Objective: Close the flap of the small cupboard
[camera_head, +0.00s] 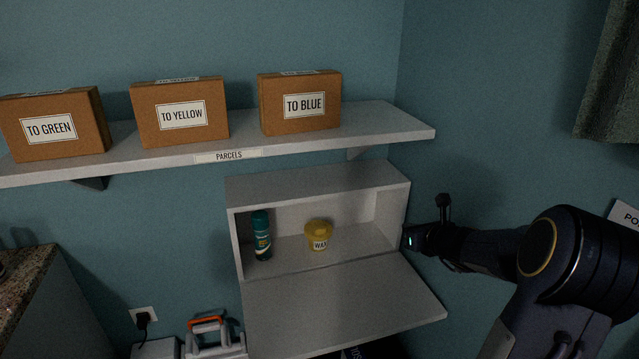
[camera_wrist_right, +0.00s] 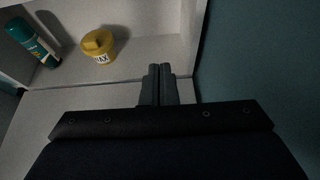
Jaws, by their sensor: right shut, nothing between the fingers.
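The small cupboard (camera_head: 300,180) is white and hangs on the wall below a shelf. Its flap (camera_head: 340,305) is open, folded down and sloping out from the cupboard's lower front edge. Inside stand a teal bottle (camera_head: 261,236) at the left and a yellow wax tub (camera_head: 318,235) in the middle; both also show in the right wrist view, the bottle (camera_wrist_right: 32,42) and the tub (camera_wrist_right: 97,46). My right gripper (camera_head: 408,239) is at the cupboard's right side, near the flap's hinge edge. Its fingers (camera_wrist_right: 160,72) are shut and empty. My left gripper is out of view.
A shelf (camera_head: 390,120) above the cupboard bears boxes marked TO GREEN (camera_head: 55,125), TO YELLOW (camera_head: 180,112) and TO BLUE (camera_head: 300,103). A granite-topped counter (camera_head: 22,280) is at the left. A grey item with an orange handle (camera_head: 208,322) stands below the cupboard, beside the flap.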

